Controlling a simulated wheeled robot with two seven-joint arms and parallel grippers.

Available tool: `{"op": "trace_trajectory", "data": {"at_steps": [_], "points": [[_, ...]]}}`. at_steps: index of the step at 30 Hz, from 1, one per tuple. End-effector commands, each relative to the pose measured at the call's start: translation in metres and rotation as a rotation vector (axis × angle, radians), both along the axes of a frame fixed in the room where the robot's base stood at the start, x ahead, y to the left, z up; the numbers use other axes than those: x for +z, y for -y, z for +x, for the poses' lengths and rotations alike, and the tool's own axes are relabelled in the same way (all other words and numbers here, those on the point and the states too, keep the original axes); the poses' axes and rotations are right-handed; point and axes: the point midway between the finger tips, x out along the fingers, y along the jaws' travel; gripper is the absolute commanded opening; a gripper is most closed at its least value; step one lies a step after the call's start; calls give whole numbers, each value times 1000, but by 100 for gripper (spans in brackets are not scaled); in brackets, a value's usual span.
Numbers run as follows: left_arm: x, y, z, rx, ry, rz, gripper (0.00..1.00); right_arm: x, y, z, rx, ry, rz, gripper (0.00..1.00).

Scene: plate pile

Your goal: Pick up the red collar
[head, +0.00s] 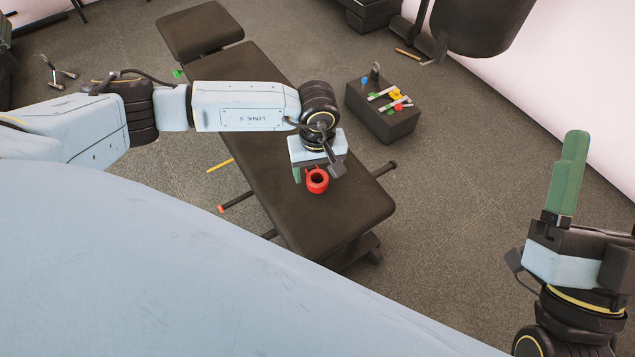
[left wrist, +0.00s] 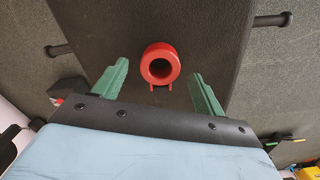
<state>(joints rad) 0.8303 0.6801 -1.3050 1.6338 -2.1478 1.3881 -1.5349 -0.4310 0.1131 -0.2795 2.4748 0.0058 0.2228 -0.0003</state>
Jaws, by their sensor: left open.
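The red collar (head: 317,181) is a short ring with a round hole and two small prongs. It lies on the dark padded bench (head: 350,208) near its front end. My left gripper (head: 304,176) is over the bench right at the collar, with its green fingers pointing down. In the left wrist view the collar (left wrist: 161,65) sits ahead of and between the two spread fingertips (left wrist: 158,75), with a gap on both sides. The left gripper is open and empty. My right gripper (head: 570,172) is at the far right, away from the bench, with a green finger pointing up.
A dark box (head: 383,118) with several small coloured items stands right of the bench. Bar ends (head: 387,168) stick out from the bench's side. A hammer (head: 408,55) lies on the floor at the back.

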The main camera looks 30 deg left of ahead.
Motion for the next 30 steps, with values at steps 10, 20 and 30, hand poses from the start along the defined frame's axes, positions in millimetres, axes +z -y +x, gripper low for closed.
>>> {"op": "trace_trajectory", "data": {"at_steps": [10,20,30], "points": [[-22,0,0,0,2,1,71,7,4,-14,-1,145,43,71],[-21,0,0,0,1,1,53,8,4,-14,-1,144,43,71],[-21,0,1,0,2,0,21,7,4,-13,-1,143,43,71]]}}
